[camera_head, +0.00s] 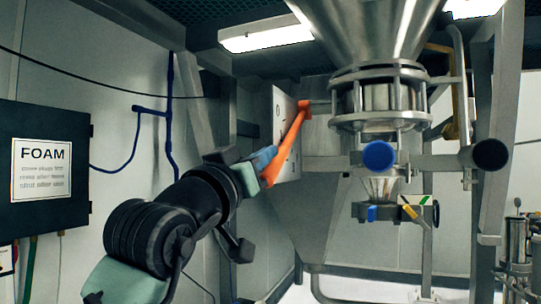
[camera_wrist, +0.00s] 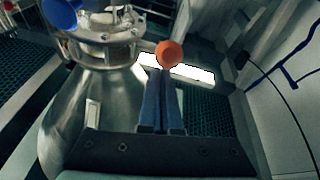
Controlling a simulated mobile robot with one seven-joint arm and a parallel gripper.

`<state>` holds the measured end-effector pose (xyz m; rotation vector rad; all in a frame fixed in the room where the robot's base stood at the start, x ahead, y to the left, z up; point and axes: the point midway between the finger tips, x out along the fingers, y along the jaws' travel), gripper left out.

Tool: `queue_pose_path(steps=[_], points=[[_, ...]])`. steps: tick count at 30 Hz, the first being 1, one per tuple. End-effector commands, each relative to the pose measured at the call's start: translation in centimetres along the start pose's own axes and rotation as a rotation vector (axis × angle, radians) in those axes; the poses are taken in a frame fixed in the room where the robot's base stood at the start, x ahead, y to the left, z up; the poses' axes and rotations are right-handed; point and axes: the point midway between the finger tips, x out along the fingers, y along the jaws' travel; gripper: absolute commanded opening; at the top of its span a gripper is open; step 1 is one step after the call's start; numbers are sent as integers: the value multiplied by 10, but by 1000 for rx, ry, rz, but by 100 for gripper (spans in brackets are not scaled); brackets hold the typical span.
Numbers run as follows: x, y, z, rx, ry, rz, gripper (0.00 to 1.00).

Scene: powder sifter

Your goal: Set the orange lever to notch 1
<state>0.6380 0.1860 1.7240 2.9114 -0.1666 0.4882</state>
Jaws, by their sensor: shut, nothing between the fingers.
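The orange lever (camera_head: 290,138) slants from upper right to lower left across a pale plate (camera_head: 277,112) in the head view. My gripper (camera_head: 268,156) is at the lever's lower part, with its blue fingers overlapping the lever's left edge in the picture. In the wrist view the fingers of my gripper (camera_wrist: 161,74) are shut together and empty. A round orange end of the lever (camera_wrist: 168,54) shows just beyond the fingertips there. I cannot tell whether they touch it. The notch marks are too small to read.
A steel hopper (camera_head: 375,35) stands right of the lever, with a blue round knob (camera_head: 379,156) and a small valve (camera_head: 408,211) below. A black FOAM box (camera_head: 42,165) hangs on the left wall. A steel post (camera_head: 487,130) stands at right.

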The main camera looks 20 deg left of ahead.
Motion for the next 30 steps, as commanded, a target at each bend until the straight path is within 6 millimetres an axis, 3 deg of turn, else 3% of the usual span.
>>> queue_pose_path(steps=[12, 20, 30], points=[[-1, -1, 2, 0, 0, 0, 0], [4, -7, 34, -1, -1, 1, 0], [5, -6, 31, 2, 0, 1, 0]])
